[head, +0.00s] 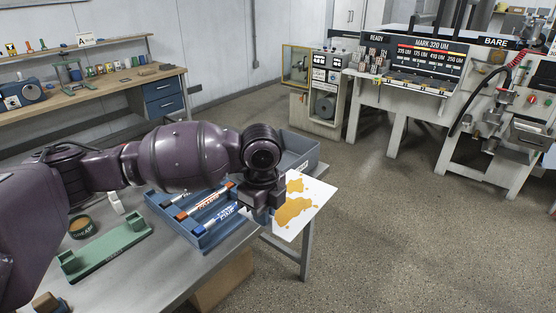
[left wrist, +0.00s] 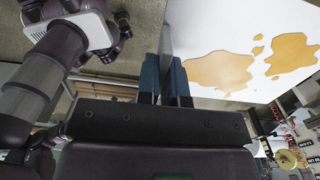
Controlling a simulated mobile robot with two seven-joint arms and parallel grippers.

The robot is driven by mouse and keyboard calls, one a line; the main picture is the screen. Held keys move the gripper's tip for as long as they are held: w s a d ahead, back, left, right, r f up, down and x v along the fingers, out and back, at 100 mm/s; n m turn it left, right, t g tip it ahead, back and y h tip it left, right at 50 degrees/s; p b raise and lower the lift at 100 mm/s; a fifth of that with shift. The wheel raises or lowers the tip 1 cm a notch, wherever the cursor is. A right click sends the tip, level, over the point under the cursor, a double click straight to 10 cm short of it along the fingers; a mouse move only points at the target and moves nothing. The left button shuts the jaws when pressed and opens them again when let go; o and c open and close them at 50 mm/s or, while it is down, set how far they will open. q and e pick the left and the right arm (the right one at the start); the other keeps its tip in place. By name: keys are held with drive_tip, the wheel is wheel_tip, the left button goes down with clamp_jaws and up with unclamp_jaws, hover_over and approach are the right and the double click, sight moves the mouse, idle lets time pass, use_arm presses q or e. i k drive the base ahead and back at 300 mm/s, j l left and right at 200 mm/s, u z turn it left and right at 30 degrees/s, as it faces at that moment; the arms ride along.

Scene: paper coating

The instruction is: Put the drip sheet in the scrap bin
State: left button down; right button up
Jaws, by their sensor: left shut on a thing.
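The drip sheet (head: 305,204), white with yellow-brown stains, hangs out past the right edge of the bench. My left gripper (head: 272,212) is shut on its left edge and holds it above the floor. In the left wrist view the fingers (left wrist: 166,82) pinch the edge of the sheet (left wrist: 235,32). A grey-blue open bin (head: 312,158) stands just behind the gripper at the bench's far corner; its label is too small to read, so I cannot tell if it is the scrap bin. My arm hides part of it. My right gripper does not show.
A blue tray (head: 238,232) with several labelled bars sits on the bench under my left arm. A green fixture (head: 108,247) and a round tin (head: 81,227) lie further left. Machines stand at the back right. The floor (head: 400,240) right of the bench is clear.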

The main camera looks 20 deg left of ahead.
sight(283, 166)
drive_tip(key=i+j, duration=0.25)
drive_tip(key=i, duration=0.2)
drive_tip(key=i+j, duration=0.25)
drive_tip(key=i, duration=0.2)
drive_tip(key=i+j, duration=0.25)
drive_tip(key=i, duration=0.25)
